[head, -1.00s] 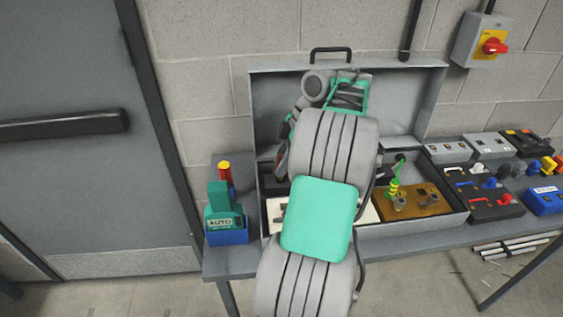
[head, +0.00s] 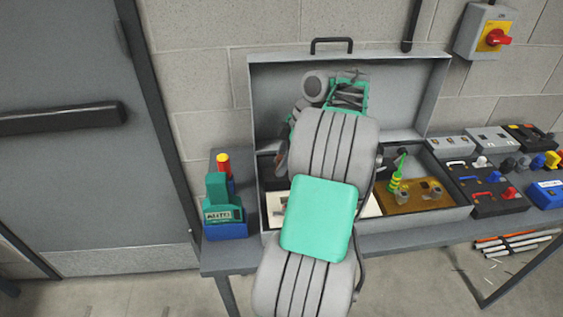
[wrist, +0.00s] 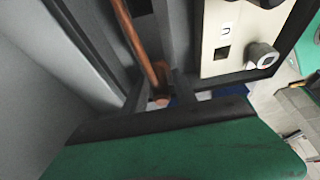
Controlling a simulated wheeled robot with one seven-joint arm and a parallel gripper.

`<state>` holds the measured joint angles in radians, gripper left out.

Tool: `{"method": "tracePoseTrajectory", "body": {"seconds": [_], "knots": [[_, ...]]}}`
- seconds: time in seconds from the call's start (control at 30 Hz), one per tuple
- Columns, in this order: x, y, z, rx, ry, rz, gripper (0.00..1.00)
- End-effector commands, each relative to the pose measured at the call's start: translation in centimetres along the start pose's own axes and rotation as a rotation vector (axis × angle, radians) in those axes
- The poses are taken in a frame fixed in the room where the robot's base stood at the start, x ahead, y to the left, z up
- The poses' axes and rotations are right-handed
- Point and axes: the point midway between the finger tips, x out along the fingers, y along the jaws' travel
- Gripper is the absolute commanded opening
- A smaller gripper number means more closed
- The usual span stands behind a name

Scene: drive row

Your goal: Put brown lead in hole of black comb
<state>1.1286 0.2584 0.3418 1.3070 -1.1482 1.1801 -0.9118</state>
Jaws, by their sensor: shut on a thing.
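The brown lead (wrist: 139,45) shows in the wrist view as an orange-brown strand running down from the top edge to between my gripper's fingers. My gripper (wrist: 158,92) is shut on the lead close to its lower end. A dark part (wrist: 140,7) lies beside the lead at the top edge; I cannot tell if it is the black comb, and no hole shows clearly. In the head view my own arm covers the gripper and the middle of the open grey case (head: 420,222).
A cream panel (wrist: 222,60) with a round grey knob (wrist: 262,56) lies right of the lead. In the head view, a green and yellow tool (head: 396,178) stands on a brown board (head: 422,197). A teal AUTO device (head: 221,199) stands left of the case.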

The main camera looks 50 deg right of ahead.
Motion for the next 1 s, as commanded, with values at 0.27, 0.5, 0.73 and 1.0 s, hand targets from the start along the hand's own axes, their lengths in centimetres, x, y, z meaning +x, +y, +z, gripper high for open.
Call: {"method": "tracePoseTrajectory", "body": {"seconds": [0.27,0.5,0.73,1.0], "knots": [[0.63,0.01,0.25,-0.001,0.000,0.001,0.00],[0.59,0.00,0.24,0.000,0.000,0.000,0.38],[0.59,0.00,0.24,0.000,0.000,0.000,0.57],[0.46,0.00,0.23,0.000,0.000,0.000,0.59]]}}
